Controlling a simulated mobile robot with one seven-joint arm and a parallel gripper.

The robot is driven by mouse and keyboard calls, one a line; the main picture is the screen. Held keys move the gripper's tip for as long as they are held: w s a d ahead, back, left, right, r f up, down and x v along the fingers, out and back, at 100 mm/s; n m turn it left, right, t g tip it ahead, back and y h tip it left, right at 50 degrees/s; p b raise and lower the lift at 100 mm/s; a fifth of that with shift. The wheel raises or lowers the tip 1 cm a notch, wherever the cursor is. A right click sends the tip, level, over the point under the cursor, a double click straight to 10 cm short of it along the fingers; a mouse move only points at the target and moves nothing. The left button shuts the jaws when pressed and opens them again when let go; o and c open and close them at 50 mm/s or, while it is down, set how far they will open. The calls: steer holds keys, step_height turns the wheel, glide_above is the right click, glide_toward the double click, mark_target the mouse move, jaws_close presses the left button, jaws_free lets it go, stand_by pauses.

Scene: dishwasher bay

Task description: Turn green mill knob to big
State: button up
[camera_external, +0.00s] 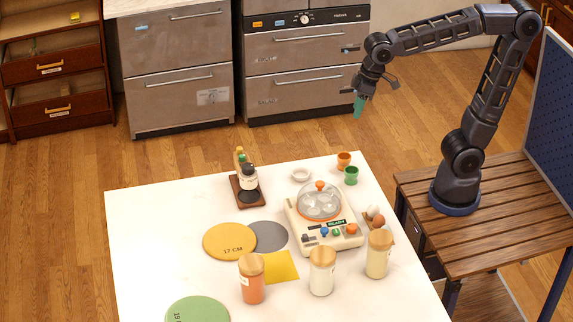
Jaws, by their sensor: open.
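A dark wooden tray (249,198) stands on the white table, left of the egg cooker. On it is a mill with a white body and black top (249,179). Behind it stands a slim item with a green and yellow top (240,157), partly hidden; it may be the green mill. Its knob and any size marks are too small to read. My gripper (360,106) is open and empty, with teal fingertips pointing down. It is in the air beyond the table's far edge, well to the right of the mills and touching nothing.
The egg cooker (335,238) has several coloured knobs. A white bowl (301,174), orange cup (344,159) and green cup (351,176) stand behind it. Three lidded jars, including an orange one (252,284), stand in front. The table's far left is clear.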

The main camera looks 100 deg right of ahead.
steer(key=w+d+m+g, duration=0.1)
steer(key=w+d+m, duration=0.15)
steer(key=w, duration=0.75)
steer(key=m+g, duration=0.2)
steer(key=m, duration=0.5)
glide_above(243, 156)
step_height(243, 156, down, 14)
step_height(243, 156, down, 10)
jaws_close()
